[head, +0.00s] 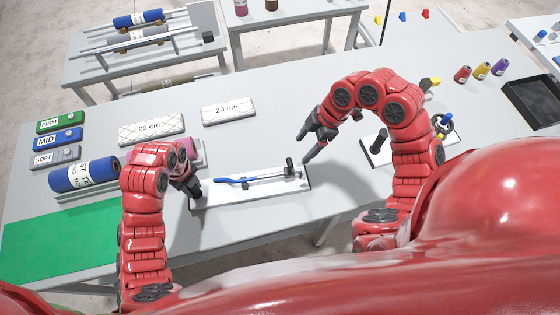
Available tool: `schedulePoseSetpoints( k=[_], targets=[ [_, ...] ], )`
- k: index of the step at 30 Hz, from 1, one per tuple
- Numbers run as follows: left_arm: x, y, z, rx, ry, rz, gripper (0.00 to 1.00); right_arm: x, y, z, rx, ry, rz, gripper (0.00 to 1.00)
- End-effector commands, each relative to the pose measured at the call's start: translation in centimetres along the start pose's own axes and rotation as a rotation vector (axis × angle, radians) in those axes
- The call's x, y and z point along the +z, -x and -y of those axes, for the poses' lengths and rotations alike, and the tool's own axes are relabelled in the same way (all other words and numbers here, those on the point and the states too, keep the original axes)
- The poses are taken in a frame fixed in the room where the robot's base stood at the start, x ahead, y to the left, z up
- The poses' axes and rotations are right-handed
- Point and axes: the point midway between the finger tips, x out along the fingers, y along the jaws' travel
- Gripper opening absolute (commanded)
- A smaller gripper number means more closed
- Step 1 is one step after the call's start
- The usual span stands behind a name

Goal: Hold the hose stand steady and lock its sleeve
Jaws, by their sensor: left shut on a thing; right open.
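The hose stand (250,197) is a white board near the front of the grey table. A blue hose piece (235,180) and a thin grey rod lie along it. A dark upright piece (290,166), perhaps the sleeve, is at its right end. My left gripper (192,192) is at the board's left end, shut on a part of the stand that its fingers mostly hide. My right gripper (308,148) is open and empty, just above and right of the dark piece, apart from it. Whether the sleeve is locked cannot be told.
A blue roll (83,176) and FIRM, MID and SOFT blocks (57,139) are at left. Two quilted blocks (152,129) marked 25 cm and 20 cm lie behind the stand. A small white base (372,158) stands right, with coloured spools (480,71) and a black tray (530,102) beyond.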

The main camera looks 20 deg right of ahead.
Motion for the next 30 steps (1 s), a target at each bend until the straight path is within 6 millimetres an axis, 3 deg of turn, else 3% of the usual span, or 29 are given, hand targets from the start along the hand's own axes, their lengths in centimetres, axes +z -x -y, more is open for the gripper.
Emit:
schedulePoseSetpoints(
  k=[6,13,18,26,27,30],
  targets=[
    [-0.5,-0.5,-0.3,0.009,-0.001,-0.014,0.0,-0.1,-5.0,0.2,-0.008,0.001,-0.001,0.75],
    [-0.5,-0.6,-0.3,0.009,-0.001,-0.015,0.0,-0.1,-8.9,0.0,-0.002,-0.002,-0.002,0.75],
    [-0.5,-0.6,-0.3,0.009,-0.001,-0.015,0.0,0.0,-10.1,0.0,0.0,-0.001,-0.001,0.75],
    [-0.5,-0.6,-0.3,0.009,-0.001,-0.016,0.0,0.0,-10.2,-0.1,0.004,-0.001,-0.002,0.75],
    [-0.5,-0.6,-0.3,0.009,-0.001,-0.016,0.0,0.0,-10.2,-0.1,0.004,-0.002,-0.002,0.73],
    [-0.5,-0.6,-0.3,0.009,-0.001,-0.016,0.0,0.0,-10.2,-0.1,0.004,-0.002,-0.002,0.55]
  ],
)
